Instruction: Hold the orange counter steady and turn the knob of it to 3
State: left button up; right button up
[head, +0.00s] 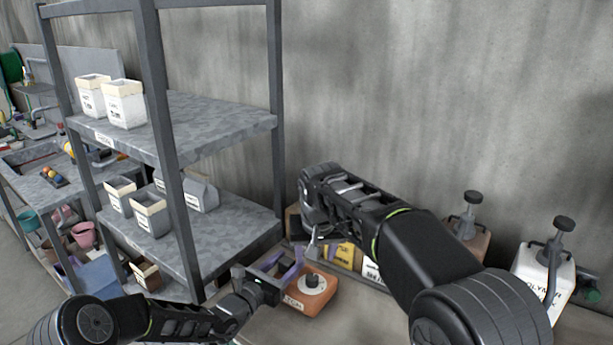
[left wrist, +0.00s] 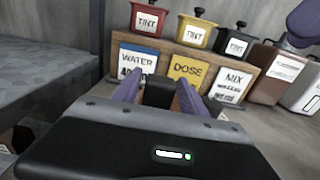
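The orange counter (head: 312,294) sits low on the bench in the head view, with a dark round knob (head: 312,281) on top and a white label on its front. My left gripper (head: 280,268) is at the counter's left side, its purple fingers apart. In the left wrist view these fingers (left wrist: 160,92) stand apart, with a dark block and a sliver of orange between them; the gripper body hides most of what lies there. I cannot tell whether they touch the counter. My right gripper (head: 308,236) is above and behind the counter, its fingertips mostly hidden. The knob's setting is unreadable.
Behind the counter a wooden rack bears WATER (left wrist: 137,62), DOSE (left wrist: 187,68) and MIX (left wrist: 231,83) labels, with several TINT pots on top. A white pump bottle (head: 540,275) and a brown one stand right. A metal shelf (head: 215,225) with cartons stands left.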

pick_arm(q)
jog(key=shift+o, duration=1)
jog(key=v, duration=1.2)
